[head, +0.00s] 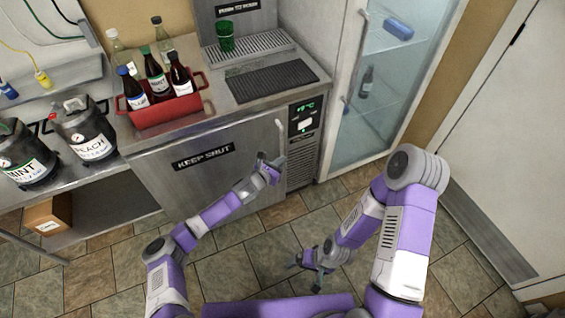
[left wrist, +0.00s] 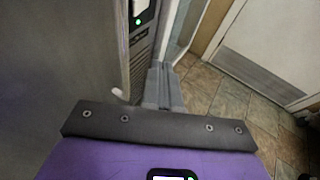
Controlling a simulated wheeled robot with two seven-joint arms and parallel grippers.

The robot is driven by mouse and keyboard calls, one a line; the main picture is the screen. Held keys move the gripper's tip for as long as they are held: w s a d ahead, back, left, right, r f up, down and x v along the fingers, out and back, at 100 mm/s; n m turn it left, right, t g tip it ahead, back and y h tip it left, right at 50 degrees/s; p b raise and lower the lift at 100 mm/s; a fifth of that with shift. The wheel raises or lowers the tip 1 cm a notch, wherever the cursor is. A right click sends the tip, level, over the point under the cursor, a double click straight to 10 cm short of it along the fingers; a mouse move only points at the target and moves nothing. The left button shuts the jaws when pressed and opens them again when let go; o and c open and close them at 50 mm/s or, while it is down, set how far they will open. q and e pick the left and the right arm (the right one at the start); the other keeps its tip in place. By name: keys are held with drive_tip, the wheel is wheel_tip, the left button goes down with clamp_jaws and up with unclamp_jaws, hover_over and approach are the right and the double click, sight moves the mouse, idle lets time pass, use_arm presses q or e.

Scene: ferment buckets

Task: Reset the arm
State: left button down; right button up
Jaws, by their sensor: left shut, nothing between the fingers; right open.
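My left gripper (head: 270,162) is in front of the steel cabinet door (head: 205,160) marked KEEP SHUT, just below and beside its upright handle (head: 281,133). Its fingers are shut with nothing between them; they also show together in the left wrist view (left wrist: 163,88). A pale bit of the handle (left wrist: 119,94) shows left of them there. My right gripper (head: 309,270) is open and empty, low over the floor tiles. Both arms are bent in front of my body.
A red crate (head: 170,108) of bottles, a green cup (head: 225,38) and a dark mat (head: 270,80) are on the counter. Black kegs (head: 85,130) stand left. A glass-door fridge (head: 385,85) and white door (head: 500,140) are right. The tiled floor (head: 235,275) looks clear.

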use_arm(q)
drive_tip(key=s+d+m+g+h, duration=0.2)
drive_tip(key=s+d+m+g, duration=0.2)
drive_tip(key=s+d+m, duration=0.55)
drive_tip(key=s+a+f+m+g+y, duration=0.1)
drive_tip(key=s+f+m+g, duration=0.15)
drive_tip(key=s, duration=0.35)
drive_tip(key=s+a+f+m+g, duration=0.1)
drive_tip(key=s+f+m, duration=0.15)
drive_tip(key=s, duration=0.35)
drive_tip(key=s+a+f+m+g+y, duration=0.1)
drive_tip(key=s+a+m+y, duration=0.2)
drive_tip(key=a, duration=0.7)
drive_tip(key=s+a+f+m+g+y, duration=0.1)
drive_tip(key=s+a+m+g+y, duration=0.1)
drive_tip(key=s+a+m, duration=0.6)
drive_tip(key=s+a+y, duration=0.1)
drive_tip(key=s+a, duration=0.2)
drive_tip(key=s, duration=0.1)
drive_tip(key=shift+p, duration=0.35)
